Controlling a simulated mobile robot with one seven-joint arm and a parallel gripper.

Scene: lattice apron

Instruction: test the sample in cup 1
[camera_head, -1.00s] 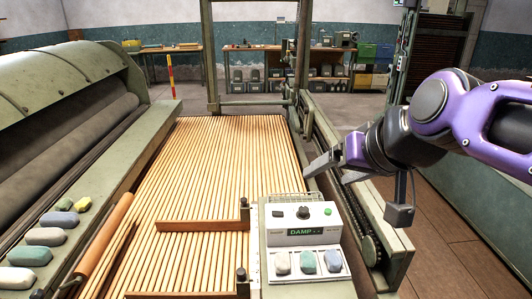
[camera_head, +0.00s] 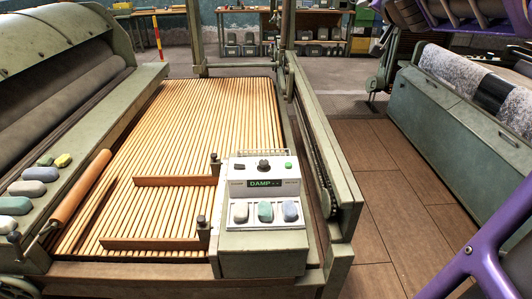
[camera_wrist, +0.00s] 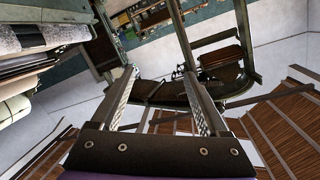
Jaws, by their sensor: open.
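A pale green tester box (camera_head: 263,240) with a lit display reading DAMP stands at the front of the slatted apron. Its white tray (camera_head: 252,224) holds three samples side by side: a whitish one (camera_head: 240,213) at left, a green one (camera_head: 265,212) in the middle and a blue-grey one (camera_head: 290,211) at right. No cup number is readable, so I cannot tell which is cup 1. My gripper (camera_wrist: 159,72) is open and empty in the wrist view, away from the tester. In the head view only parts of my purple arm show at the right; the gripper is out of frame.
Several coloured lumps (camera_head: 32,189) lie on the left machine's ledge, beside a wooden roller (camera_head: 82,187). Two wooden bars (camera_head: 175,181) cross the slatted apron (camera_head: 200,120). A green machine (camera_head: 450,130) stands at right. The brown floor (camera_head: 365,180) between is clear.

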